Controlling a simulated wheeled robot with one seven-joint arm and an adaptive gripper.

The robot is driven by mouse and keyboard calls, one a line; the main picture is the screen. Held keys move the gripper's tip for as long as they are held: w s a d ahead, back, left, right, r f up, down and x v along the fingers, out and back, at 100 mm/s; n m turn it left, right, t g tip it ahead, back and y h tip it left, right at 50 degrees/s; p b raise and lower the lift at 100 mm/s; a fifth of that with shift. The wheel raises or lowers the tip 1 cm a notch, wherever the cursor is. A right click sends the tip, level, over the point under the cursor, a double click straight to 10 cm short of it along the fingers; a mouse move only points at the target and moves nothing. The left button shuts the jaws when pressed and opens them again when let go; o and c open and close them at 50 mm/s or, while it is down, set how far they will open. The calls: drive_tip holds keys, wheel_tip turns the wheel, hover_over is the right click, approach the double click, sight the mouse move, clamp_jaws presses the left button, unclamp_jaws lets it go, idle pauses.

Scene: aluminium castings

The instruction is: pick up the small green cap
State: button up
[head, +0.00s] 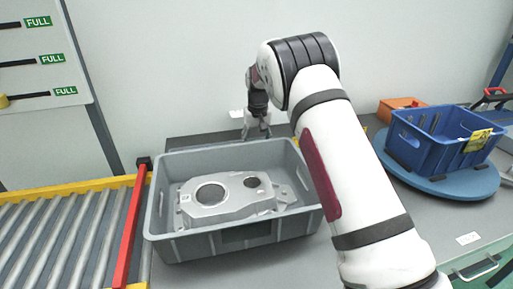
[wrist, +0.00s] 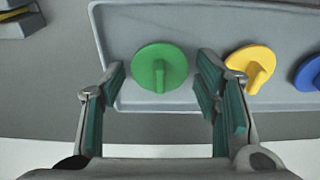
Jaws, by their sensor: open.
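The green cap (wrist: 160,67), a round disc with a raised grip bar, lies on a shallow grey tray (wrist: 205,24) in the wrist view. My gripper (wrist: 162,72) is open, with one finger left of the green cap and one right of it, and nothing held. The right finger comes between the green cap and a yellow cap (wrist: 252,66). In the head view my gripper (head: 257,128) points down behind the grey crate (head: 160,208). The caps cannot be made out in the head view.
A blue cap (wrist: 309,74) lies at the tray's right. The grey crate holds an aluminium casting (head: 225,203). A roller conveyor (head: 60,230) is at left. A blue crate (head: 440,145) stands on a round blue turntable (head: 465,183) at right, near an orange box (head: 398,106).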

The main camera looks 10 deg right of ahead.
drive_tip(key=c, duration=0.6)
drive_tip(key=shift+o, duration=0.2)
